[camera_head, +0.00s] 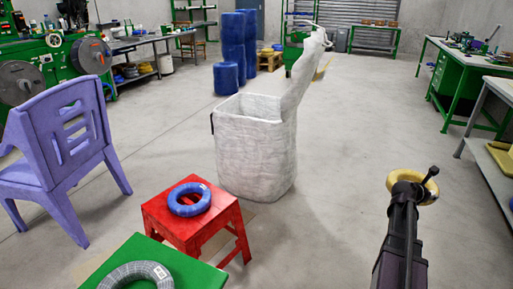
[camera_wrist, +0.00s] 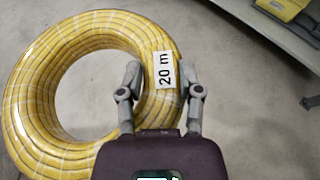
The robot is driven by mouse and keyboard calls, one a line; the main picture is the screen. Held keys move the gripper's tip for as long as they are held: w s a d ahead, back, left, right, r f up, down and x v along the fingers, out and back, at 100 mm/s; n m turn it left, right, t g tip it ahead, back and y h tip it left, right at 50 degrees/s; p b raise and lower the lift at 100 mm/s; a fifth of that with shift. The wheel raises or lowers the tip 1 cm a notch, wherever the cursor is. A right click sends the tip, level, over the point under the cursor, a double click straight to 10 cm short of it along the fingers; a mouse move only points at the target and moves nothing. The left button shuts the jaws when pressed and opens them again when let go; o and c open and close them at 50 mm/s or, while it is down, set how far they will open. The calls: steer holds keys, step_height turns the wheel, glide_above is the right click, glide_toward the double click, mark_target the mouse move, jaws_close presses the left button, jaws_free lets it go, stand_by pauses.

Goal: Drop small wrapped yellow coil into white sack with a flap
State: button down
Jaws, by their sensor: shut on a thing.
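The small wrapped yellow coil (camera_wrist: 50,72) carries a white "20 m" label in the wrist view. My gripper (camera_wrist: 160,75) is shut on the right side of its ring, with one finger inside the hole and one outside. In the head view the coil (camera_head: 424,186) shows at the end of my gripper (camera_head: 412,180), raised above the floor at the right. The white sack with a flap (camera_head: 255,150) stands open-topped on the floor in the middle, left of my gripper. Its flap (camera_head: 305,72) sticks up at the back right. The sack's inside is mostly hidden.
A red stool (camera_head: 170,222) with a blue coil (camera_head: 188,199) stands in front of the sack. A green stool (camera_head: 195,274) with a grey coil (camera_head: 135,276) is nearer. A purple chair (camera_head: 60,145) is at left. Floor between sack and my gripper is clear.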

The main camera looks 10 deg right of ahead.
stand_by(0.3)
steer(key=shift+w+r+p, duration=0.1)
steer(key=shift+r+p, duration=0.7)
steer(key=shift+r, duration=0.05)
step_height(320, 180, up, 54)
steer(key=p, duration=5.4)
steer(key=shift+r, duration=0.15)
steer(key=shift+d, duration=0.15)
